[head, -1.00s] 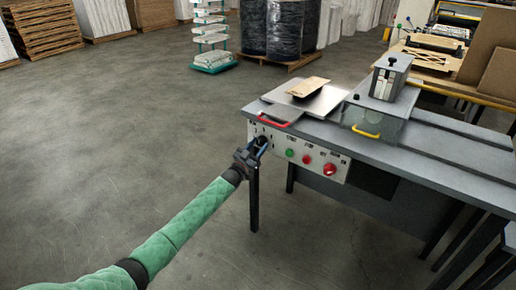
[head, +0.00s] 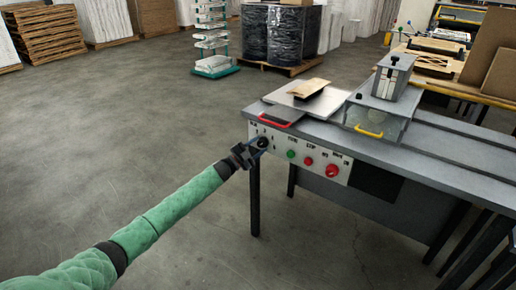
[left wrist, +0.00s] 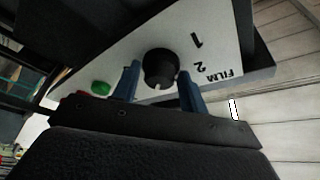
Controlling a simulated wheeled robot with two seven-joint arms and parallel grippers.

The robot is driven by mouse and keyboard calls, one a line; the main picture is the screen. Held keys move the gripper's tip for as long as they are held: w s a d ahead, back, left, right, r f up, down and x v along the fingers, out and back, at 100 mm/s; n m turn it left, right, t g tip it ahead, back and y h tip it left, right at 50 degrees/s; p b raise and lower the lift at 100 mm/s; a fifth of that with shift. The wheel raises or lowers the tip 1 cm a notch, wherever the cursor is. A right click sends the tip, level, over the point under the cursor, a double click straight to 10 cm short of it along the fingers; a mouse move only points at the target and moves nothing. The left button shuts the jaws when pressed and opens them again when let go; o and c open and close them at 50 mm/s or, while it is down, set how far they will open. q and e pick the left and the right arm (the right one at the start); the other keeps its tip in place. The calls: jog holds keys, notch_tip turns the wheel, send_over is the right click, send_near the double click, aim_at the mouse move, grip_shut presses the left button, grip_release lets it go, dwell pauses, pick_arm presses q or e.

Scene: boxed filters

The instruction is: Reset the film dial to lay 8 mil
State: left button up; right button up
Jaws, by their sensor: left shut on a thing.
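The film dial (head: 262,142) is a round black knob at the left end of the pale control panel (head: 341,163). In the left wrist view the dial (left wrist: 160,67) sits between two blue fingers, with a pale mark on its lower edge. The inverted label FILM and the numerals 1 and 2 show to its right; no 8 is legible. My left gripper (left wrist: 160,86) is shut on the dial. In the head view this gripper (head: 255,150) reaches the panel from the left. My right gripper is not in view.
A green button (head: 291,154) and red controls sit right of the dial. A red handle (head: 274,123) sticks out above the panel at the edge of the grey machine table (head: 440,156). A yellow handle (head: 368,133) is farther right. The floor on the left is clear.

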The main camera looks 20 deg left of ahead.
pick_arm(q)
jog(key=shift+m, duration=0.4)
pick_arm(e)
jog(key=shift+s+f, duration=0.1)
pick_arm(q)
jog(key=o, duration=0.8)
jog(key=v, duration=0.7)
jog(key=shift+s+a+b, duration=0.25)
jog(key=shift+s+b, duration=0.05)
jog(key=shift+b, duration=0.05)
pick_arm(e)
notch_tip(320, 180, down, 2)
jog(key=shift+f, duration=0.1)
pick_arm(q)
jog(key=shift+f, duration=0.1)
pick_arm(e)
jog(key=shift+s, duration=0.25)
